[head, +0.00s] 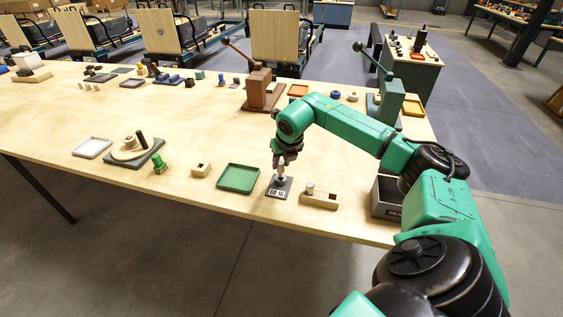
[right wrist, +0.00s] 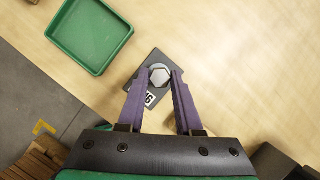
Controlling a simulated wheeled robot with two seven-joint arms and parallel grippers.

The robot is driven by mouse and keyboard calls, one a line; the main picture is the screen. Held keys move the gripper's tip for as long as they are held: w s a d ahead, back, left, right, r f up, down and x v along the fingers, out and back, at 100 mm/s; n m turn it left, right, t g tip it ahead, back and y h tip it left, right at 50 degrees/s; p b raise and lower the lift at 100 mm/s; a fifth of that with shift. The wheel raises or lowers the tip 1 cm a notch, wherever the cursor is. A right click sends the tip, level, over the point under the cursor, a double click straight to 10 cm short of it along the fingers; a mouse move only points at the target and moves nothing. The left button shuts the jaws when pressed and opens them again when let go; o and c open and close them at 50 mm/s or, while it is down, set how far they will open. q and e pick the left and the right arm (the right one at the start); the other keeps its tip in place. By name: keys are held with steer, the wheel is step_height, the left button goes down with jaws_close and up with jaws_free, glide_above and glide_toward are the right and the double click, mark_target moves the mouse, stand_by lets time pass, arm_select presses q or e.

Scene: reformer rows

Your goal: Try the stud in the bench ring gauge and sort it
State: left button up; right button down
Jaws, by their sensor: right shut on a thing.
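My right gripper (head: 281,160) points down over the dark gauge plate (head: 286,190), which has a white label. In the right wrist view its purple fingers (right wrist: 161,76) are shut on the hex head of a grey stud (right wrist: 159,74). The stud (head: 282,173) is upright over the gauge plate (right wrist: 148,64); I cannot tell whether it is in a ring or just above, because the head and fingers hide that. A green tray (head: 255,179) lies just left of the plate. A dark grey bin (head: 384,212) lettered "REA" stands to the right. My left gripper is not in view.
A wooden block (head: 328,202) with a grey peg-like piece stands right of the plate. A small wooden block (head: 200,170) is left of the green tray. Lever presses, brown (head: 262,92) and green (head: 391,100), stand behind. The table's front edge is close.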

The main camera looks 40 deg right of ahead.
mark_target(281, 164)
steer(key=shift+f+b, duration=0.65)
steer(key=shift+f, duration=0.25)
stand_by(0.5)
stand_by(0.9)
steer(key=shift+r+p, duration=2.5)
steer(key=shift+r, duration=1.05)
